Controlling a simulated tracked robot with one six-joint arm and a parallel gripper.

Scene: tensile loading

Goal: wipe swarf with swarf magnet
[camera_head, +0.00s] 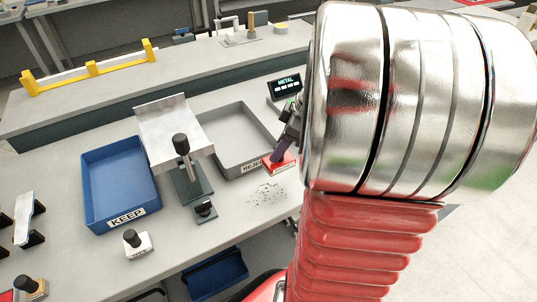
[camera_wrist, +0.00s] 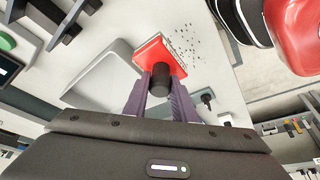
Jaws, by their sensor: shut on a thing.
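The swarf magnet is a red block (camera_head: 281,163) with a dark knob. It also shows in the wrist view (camera_wrist: 159,55). My gripper (camera_wrist: 160,84) is shut on its dark knob, one finger on each side. The swarf (camera_head: 266,194) is a scatter of small dark specks on the grey bench, left of and nearer than the magnet in the head view. In the wrist view the swarf (camera_wrist: 184,42) lies right beside the block's edge. I cannot tell whether the magnet touches the bench. My arm hides part of the gripper in the head view.
A grey reject tray (camera_head: 215,130) stands just behind the magnet, near a small display (camera_head: 288,86). A blue KEEP tray (camera_head: 88,205), a clamp fixture (camera_head: 186,178) and a small white knobbed block (camera_head: 137,244) stand to the left. The bench's front edge is close to the swarf.

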